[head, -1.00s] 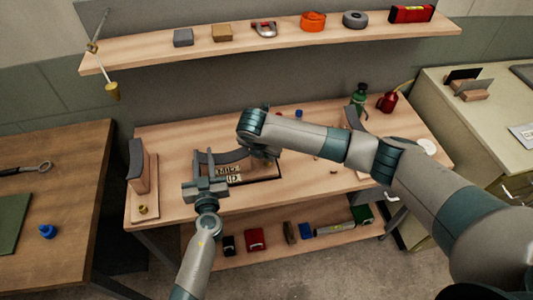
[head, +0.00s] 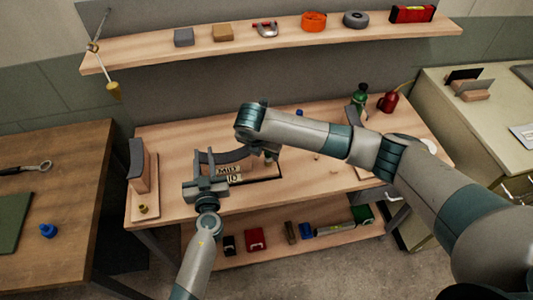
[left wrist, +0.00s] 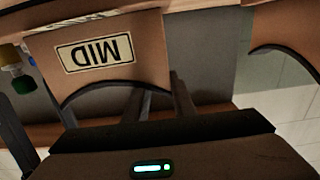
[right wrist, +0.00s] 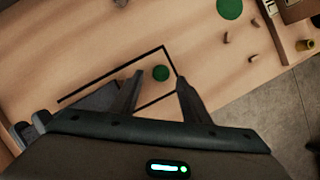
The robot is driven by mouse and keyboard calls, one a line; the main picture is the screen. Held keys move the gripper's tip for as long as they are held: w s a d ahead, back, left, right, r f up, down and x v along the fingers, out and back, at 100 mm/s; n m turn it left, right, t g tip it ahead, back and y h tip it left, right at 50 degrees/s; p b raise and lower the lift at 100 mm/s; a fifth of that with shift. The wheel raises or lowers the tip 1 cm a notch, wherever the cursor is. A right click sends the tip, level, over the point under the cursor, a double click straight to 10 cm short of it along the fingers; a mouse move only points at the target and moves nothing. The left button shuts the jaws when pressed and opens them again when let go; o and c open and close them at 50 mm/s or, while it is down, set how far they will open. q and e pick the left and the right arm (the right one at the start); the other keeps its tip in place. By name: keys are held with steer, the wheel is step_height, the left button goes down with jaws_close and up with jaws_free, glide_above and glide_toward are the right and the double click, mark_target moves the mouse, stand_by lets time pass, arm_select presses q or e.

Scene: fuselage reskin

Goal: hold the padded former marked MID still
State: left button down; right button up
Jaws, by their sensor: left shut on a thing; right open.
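The padded former marked MID (head: 230,156) stands on the middle bench, its dark curved pad on top and its label facing front. The left wrist view shows its brown face with the MID label (left wrist: 95,52) upside down, and a dark curved edge. My left gripper (head: 203,160) is shut on the former at its left side; the exact contact is partly hidden. My right gripper (right wrist: 160,80) is open above the bench, just right of the former in the head view. A green disc (right wrist: 161,73) shows between its fingertips, and I cannot tell its height.
Another padded upright (head: 137,165) stands at the bench's left end. A shelf (head: 280,39) with several tools hangs above. The bench front right of the former is mostly clear.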

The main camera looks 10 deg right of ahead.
steer(key=shift+v, duration=1.25)
arm_select(q)
steer(key=c, duration=1.4)
jaws_free()
steer(key=s, duration=1.2)
steer(key=shift+d, duration=0.35)
arm_select(e)
steer(key=shift+f, duration=0.1)
